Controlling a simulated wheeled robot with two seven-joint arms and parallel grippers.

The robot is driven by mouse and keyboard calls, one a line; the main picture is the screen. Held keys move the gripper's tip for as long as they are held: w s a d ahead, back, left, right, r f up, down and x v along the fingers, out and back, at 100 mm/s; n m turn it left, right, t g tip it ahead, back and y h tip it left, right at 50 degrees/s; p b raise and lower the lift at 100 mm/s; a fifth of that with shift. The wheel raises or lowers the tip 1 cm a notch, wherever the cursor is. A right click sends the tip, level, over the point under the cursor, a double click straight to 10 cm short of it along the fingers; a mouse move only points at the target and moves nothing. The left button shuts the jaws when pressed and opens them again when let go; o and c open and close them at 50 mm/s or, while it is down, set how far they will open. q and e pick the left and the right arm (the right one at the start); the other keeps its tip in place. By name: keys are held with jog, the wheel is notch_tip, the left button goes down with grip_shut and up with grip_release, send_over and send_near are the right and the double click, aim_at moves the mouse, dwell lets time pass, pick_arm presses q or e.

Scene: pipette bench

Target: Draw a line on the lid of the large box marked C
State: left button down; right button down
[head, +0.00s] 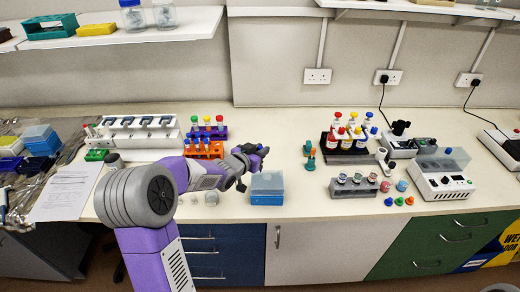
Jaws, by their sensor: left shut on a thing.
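A blue box with a pale, see-through lid (267,182) stands near the front edge of the bench, right of centre. Another blue box with a pale lid (37,134) is at the far left. I cannot read a letter on either, so I cannot tell which is marked C. My left gripper (254,158) is just behind and above the nearer box, apart from its lid. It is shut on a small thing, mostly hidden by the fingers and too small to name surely. My right gripper is not in view.
An orange tube rack (204,152) stands left of my left gripper, close to my forearm. A grey block with small pots (355,187) is right of the nearer box. A paper sheet (66,193) lies at left. Bare bench lies behind the nearer box.

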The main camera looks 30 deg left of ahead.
pick_arm(q)
jog(key=shift+f, duration=0.2)
dwell(0.3)
jog(key=shift+s+f+b, duration=0.15)
jog(key=shift+f+b, duration=0.15)
jog(key=shift+b, duration=0.1)
jog(key=shift+f, duration=0.15)
jog(key=shift+f+b, duration=0.25)
jog(key=shift+b, duration=0.2)
jog(key=shift+f, duration=0.2)
dwell(1.1)
jog(key=shift+s+a, duration=0.4)
jog(key=shift+a, duration=0.3)
dwell(2.0)
jog(key=shift+w+a, duration=0.1)
jog(key=shift+w, duration=0.05)
dwell(0.4)
jog(key=shift+w+d+f+b, duration=0.1)
jog(key=shift+w+d+b, duration=0.2)
jog(key=shift+d+b, duration=0.3)
dwell(1.5)
